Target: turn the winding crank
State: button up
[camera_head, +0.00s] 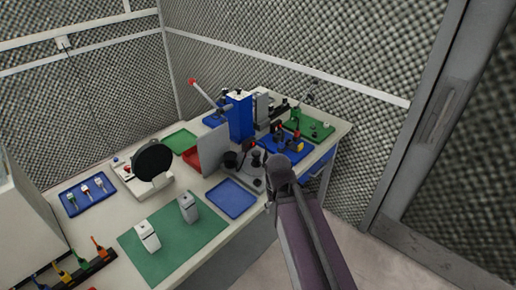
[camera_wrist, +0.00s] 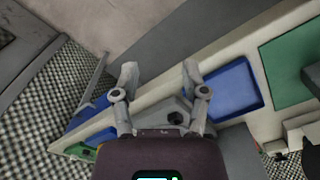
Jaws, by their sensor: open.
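A grey fixture with black round parts (camera_head: 232,160) stands near the table's front edge, behind the blue tray; it may carry the winding crank, but I cannot make out a crank handle. In the wrist view a grey plate with a dark knob (camera_wrist: 178,117) lies just below my fingers, partly covered by the gripper body. My gripper (camera_wrist: 158,76) is open with nothing between its fingertips, above the table's front edge. In the head view my arm hides the fingers and part of the fixture.
An empty blue tray (camera_head: 232,198) and a green mat (camera_head: 170,251) with two white-grey blocks lie to the left. A blue press (camera_head: 240,117) with a red-tipped lever stands behind. Tools fill a blue tray (camera_head: 283,146) at right. Open floor lies in front.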

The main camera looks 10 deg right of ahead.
jog(key=shift+a, duration=0.15)
jog(key=o, duration=0.4)
jog(key=shift+w, duration=0.15)
jog(key=shift+o, duration=0.3)
jog(key=shift+w+r, duration=0.15)
notch_tip(320, 180, up, 14)
jog(key=n+p, duration=1.4)
jog(key=n, duration=0.9)
send_over(256, 152)
jog(key=shift+f, duration=0.2)
jog(key=shift+f, duration=0.15)
notch_tip(256, 152, down, 14)
jog(key=b, duration=1.4)
jog(key=shift+r, duration=0.25)
